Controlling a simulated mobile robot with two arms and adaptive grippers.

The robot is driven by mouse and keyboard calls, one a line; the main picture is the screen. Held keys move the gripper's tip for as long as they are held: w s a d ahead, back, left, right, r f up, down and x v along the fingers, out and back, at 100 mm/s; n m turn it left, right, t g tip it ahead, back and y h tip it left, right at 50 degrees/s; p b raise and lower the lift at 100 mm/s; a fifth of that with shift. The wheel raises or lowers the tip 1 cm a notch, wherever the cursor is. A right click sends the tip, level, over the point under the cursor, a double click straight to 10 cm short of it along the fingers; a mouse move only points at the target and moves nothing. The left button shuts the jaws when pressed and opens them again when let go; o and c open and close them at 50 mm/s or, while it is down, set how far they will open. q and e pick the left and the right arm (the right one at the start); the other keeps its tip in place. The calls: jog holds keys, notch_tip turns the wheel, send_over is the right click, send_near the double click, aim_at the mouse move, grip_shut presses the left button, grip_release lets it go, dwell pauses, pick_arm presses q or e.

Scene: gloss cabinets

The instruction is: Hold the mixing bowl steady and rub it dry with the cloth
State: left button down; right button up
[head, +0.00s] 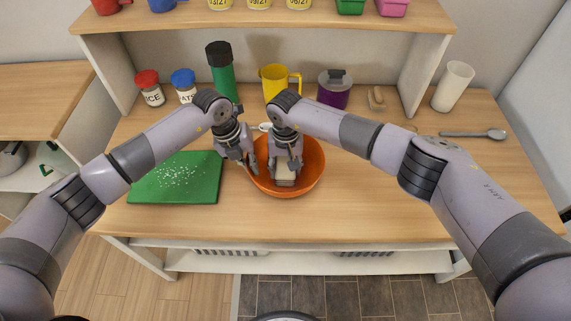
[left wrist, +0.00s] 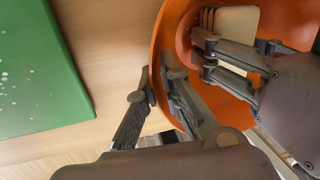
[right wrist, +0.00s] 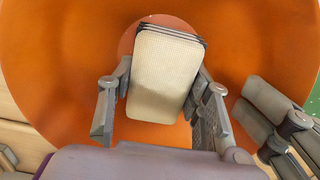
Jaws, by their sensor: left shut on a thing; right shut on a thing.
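The orange mixing bowl (head: 314,172) stands on the wooden counter, right of the green board. My left gripper (head: 250,166) is shut on the bowl's left rim; in the left wrist view its fingers (left wrist: 160,97) sit on either side of the orange wall (left wrist: 170,30). My right gripper (head: 285,172) is inside the bowl, shut on the folded cream cloth (head: 285,181). In the right wrist view the cloth (right wrist: 165,75) lies between the two fingers, over the bowl's bottom (right wrist: 60,60). Whether the cloth touches the bowl is hard to tell.
A green cutting board (head: 150,192) with white bits lies left of the bowl. Behind stand a green bottle (head: 221,75), a yellow jug (head: 279,84), a purple canister (head: 333,90) and two jars. A spoon (head: 470,134) and a white cup (head: 453,86) are at the right. The front right counter is clear.

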jog(key=shift+f, duration=0.65)
